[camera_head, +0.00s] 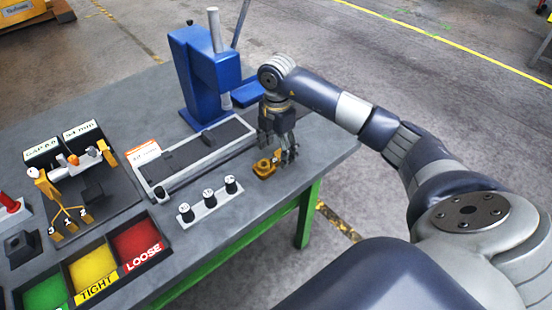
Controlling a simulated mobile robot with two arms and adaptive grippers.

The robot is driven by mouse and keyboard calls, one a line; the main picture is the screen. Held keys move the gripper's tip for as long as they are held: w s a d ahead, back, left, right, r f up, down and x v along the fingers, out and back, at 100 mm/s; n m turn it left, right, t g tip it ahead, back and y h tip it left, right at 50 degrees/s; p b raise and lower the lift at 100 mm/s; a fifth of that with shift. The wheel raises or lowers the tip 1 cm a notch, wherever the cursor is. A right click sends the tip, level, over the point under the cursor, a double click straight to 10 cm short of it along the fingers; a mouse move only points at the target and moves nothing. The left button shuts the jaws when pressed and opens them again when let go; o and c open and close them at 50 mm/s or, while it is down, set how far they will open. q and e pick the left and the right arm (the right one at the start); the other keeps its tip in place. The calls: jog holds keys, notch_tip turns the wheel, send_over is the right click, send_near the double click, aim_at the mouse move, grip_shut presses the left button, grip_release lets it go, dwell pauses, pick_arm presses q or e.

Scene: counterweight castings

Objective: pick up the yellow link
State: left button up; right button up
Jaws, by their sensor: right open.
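The yellow link (264,169) lies on the grey table near its right edge, a small yellow piece with a raised middle. My right gripper (277,154) points down just above and behind it, with fingers spread open and empty. Whether a fingertip touches the link I cannot tell. Part of the link's far side is close behind the fingers. My left gripper is not in view.
A blue press (205,80) stands behind the gripper. A long grey fixture (190,155) and a white strip with black knobs (209,199) lie to the left. Green, yellow and red bins (137,243) sit at front left. The table's right edge is close.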

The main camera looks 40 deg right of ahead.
aim_at(276, 159)
notch_tip(276, 159, down, 3)
jog(key=shift+w+f+p, duration=0.15)
jog(key=shift+f+p, duration=0.05)
jog(key=shift+p, duration=0.15)
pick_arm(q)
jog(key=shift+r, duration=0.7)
pick_arm(e)
jog(key=shift+c, duration=0.3)
jog(key=shift+r, duration=0.1)
grip_shut()
